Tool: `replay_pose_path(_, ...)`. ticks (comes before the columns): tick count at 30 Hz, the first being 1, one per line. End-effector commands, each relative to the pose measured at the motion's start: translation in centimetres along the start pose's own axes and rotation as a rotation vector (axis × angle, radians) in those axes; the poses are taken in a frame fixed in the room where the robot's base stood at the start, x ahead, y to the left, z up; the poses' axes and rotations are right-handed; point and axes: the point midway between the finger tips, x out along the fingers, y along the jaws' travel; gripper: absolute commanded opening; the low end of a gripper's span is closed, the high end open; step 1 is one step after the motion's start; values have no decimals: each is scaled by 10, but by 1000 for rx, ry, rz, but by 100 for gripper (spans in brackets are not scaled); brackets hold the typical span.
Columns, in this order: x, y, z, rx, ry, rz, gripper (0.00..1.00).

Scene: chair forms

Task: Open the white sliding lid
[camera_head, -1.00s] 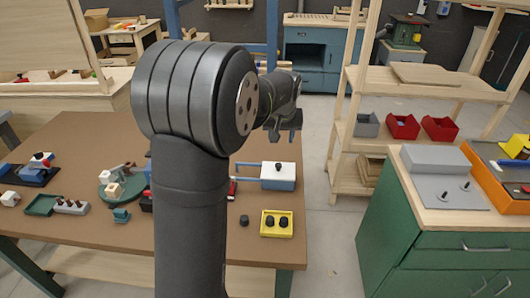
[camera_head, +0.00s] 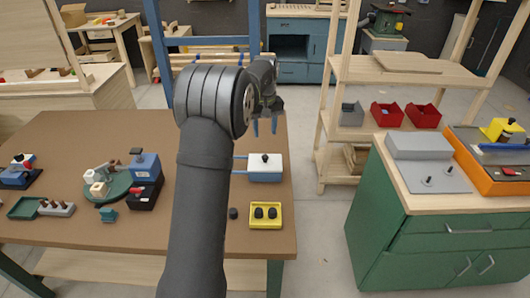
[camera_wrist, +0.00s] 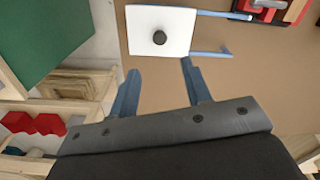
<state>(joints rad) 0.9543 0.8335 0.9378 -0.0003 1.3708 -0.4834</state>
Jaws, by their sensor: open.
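The white sliding lid (camera_head: 265,161) lies on top of a small blue box (camera_head: 265,177) near the right edge of the brown table. A dark round knob stands on the lid. Blue rails (camera_head: 240,157) reach out from the box to the left. In the wrist view the lid (camera_wrist: 176,20) and its knob (camera_wrist: 159,38) are at the top, beyond my fingertips. My gripper (camera_head: 264,127) is above the table's back right part, behind and above the box. Its two blue fingers are apart and empty, and they also show in the wrist view (camera_wrist: 160,75).
A yellow tray (camera_head: 265,222) with two dark knobs and a loose dark piece (camera_head: 233,213) sit in front of the box. A blue and black device (camera_head: 145,170) and a green round base (camera_head: 110,192) stand to the left. A green cabinet (camera_head: 400,225) stands right of the table, across a floor gap.

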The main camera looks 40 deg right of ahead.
Motion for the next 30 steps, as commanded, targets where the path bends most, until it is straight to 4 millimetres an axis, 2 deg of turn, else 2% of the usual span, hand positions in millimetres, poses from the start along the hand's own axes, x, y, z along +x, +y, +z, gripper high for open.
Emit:
replay_pose_path(1, 13, 0, 1, 0, -4, -2, 44)
replay_pose_path(6, 50, 0, 1, 0, -3, -2, 44)
replay_pose_path(13, 88, 0, 0, 1, -2, -2, 44)
replay_pose_path(19, 102, 0, 0, 1, 0, 0, 44)
replay_pose_path(27, 104, 0, 0, 1, 1, 0, 44)
replay_pose_path(28, 104, 0, 0, 1, 1, 0, 42)
replay_pose_path(30, 104, 0, 0, 1, 1, 0, 29)
